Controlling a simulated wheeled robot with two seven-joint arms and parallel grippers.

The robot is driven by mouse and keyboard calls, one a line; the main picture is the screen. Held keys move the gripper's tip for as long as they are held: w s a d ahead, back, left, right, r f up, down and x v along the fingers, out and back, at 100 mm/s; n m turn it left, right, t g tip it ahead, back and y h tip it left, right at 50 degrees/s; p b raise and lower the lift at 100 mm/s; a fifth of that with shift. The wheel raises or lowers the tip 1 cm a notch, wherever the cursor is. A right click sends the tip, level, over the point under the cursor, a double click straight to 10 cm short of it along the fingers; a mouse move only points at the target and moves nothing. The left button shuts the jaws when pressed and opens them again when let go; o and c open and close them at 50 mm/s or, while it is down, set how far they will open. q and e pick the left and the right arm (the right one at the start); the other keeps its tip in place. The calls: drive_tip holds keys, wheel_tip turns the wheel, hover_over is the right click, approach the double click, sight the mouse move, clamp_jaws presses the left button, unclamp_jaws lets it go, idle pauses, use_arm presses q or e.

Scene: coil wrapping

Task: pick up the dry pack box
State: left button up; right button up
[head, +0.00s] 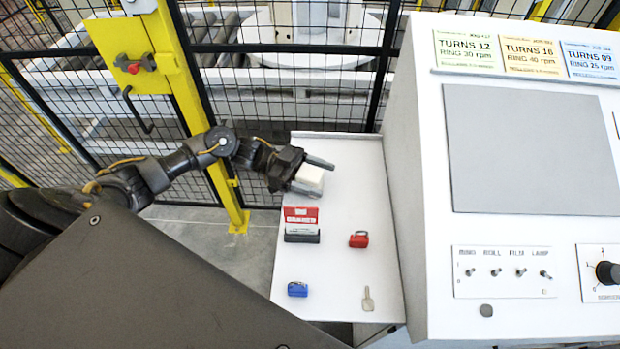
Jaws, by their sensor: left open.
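A small white box (309,178), which looks like the dry pack box, sits near the far end of the white side shelf (345,262). My left gripper (314,174) is open at the box, with one finger reaching past its far side and the other by its near left side. The dark gripper body hides part of the box's left end. I cannot tell whether the fingers touch it. My right gripper is not in view.
The shelf also holds a red, white and black labelled item (301,224), a red padlock (359,239), a blue padlock (297,289) and a key (368,299). A control console (530,150) stands right of the shelf. A mesh fence (280,90) with a yellow post (180,80) stands behind.

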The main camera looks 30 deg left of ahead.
use_arm(q)
drive_tip(key=shift+c, duration=0.5)
drive_tip(key=c, duration=0.9)
drive_tip(key=shift+c, duration=0.5)
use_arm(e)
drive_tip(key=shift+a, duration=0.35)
use_arm(q)
drive_tip(key=shift+r, duration=0.1)
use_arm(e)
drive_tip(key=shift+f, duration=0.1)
use_arm(q)
drive_tip(key=shift+r+b, duration=0.35)
drive_tip(key=shift+r, duration=0.25)
drive_tip(key=s+d+r+b, duration=0.2)
drive_tip(key=s+d+r, duration=0.3)
drive_tip(key=d+r, duration=0.6)
drive_tip(key=shift+s+d+r, duration=0.15)
drive_tip(key=shift+d+r, duration=0.1)
drive_tip(key=shift+d, duration=0.7)
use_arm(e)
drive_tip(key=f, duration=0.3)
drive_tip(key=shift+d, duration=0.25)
